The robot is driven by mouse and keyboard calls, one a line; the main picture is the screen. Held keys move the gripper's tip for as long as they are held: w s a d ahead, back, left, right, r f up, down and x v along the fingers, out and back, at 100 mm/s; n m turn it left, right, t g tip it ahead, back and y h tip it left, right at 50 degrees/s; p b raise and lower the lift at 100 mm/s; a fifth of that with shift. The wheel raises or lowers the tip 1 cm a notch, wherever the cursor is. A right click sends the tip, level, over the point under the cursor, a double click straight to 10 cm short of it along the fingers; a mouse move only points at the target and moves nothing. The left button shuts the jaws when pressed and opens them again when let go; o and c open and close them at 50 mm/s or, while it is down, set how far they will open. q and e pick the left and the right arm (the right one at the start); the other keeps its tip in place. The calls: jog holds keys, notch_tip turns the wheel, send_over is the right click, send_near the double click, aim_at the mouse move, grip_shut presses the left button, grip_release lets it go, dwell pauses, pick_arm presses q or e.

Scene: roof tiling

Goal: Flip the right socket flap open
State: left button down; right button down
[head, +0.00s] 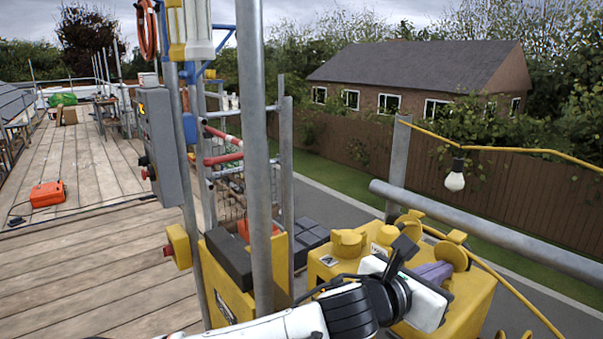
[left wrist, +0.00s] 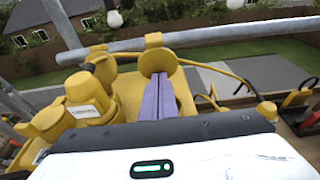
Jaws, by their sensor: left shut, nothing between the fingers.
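The yellow socket box (head: 322,262) stands at the lower right of the head view, with several round yellow sockets and flaps on top. The right socket flap (left wrist: 157,58) is a round yellow disc that stands raised in the left wrist view; it also shows in the head view (head: 452,254). My left gripper (head: 436,270) is over the box, its purple fingers (left wrist: 160,99) shut with nothing between them. The fingertips lie just in front of the right flap; I cannot tell whether they touch. The fingers hide part of the socket. My right gripper is not in view.
A metal guardrail (head: 490,230) runs close behind the box, with a yellow cable and a hanging bulb (head: 455,181). An upright scaffold pole (head: 256,150) stands left of the box. An orange case (head: 47,194) lies on the plank deck.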

pick_arm(q)
jog(key=shift+w+d, duration=0.45)
jog(key=shift+d, duration=0.15)
jog(key=shift+r+p+v, duration=0.15)
jog(key=shift+p+v, duration=0.4)
jog(key=shift+v, duration=0.1)
jog(key=shift+r+p+v, duration=0.15)
jog(key=shift+p+v, duration=0.35)
jog(key=shift+v, duration=3.6)
jog(key=shift+r, duration=0.1)
